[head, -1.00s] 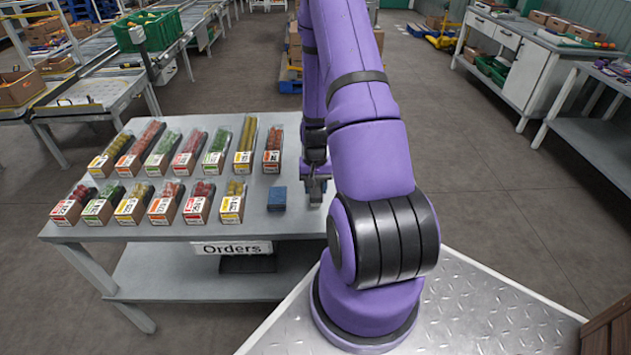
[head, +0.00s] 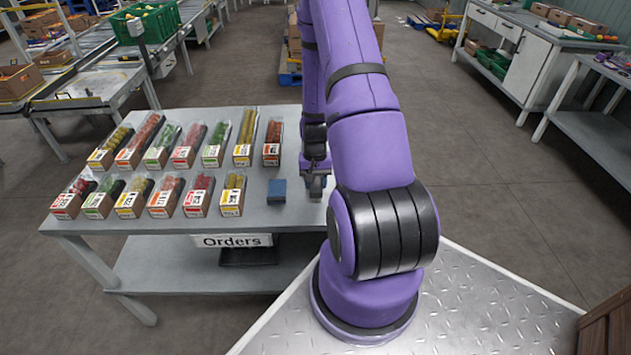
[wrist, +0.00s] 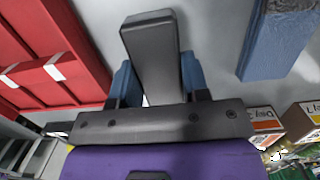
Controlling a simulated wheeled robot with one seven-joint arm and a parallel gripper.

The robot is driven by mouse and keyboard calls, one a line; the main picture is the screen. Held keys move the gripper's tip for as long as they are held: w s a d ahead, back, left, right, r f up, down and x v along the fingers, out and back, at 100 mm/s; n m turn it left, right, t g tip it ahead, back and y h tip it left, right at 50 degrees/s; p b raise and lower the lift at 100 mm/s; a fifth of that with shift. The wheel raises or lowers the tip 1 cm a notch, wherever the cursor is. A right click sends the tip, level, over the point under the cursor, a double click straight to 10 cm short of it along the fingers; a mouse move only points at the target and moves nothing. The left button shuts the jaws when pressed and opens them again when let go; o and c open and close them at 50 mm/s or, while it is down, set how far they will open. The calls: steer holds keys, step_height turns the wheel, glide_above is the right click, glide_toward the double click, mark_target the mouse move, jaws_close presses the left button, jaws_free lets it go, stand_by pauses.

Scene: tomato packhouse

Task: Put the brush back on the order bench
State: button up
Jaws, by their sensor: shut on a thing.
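My gripper (head: 316,184) is at the right end of the order bench (head: 170,238), low over its top and partly hidden by my arm. In the wrist view its two blue fingers (wrist: 156,84) are shut on a dark grey block-like thing (wrist: 150,50), which I take to be the brush. Its bristles are not visible. I cannot tell whether it touches the bench top. A blue block (head: 277,190) lies on the bench just left of my gripper; it also shows in the wrist view (wrist: 275,38).
Two rows of labelled tomato packs (head: 188,145) fill the bench's left and middle. A red object (wrist: 55,50) shows beside my gripper in the wrist view. Bare bench top lies around the blue block. Another bench (head: 535,60) stands at the back right.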

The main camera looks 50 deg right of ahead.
steer(key=shift+f, duration=0.35)
steer(key=o, duration=0.9)
steer(key=c, duration=0.3)
steer(key=shift+r, duration=3.5)
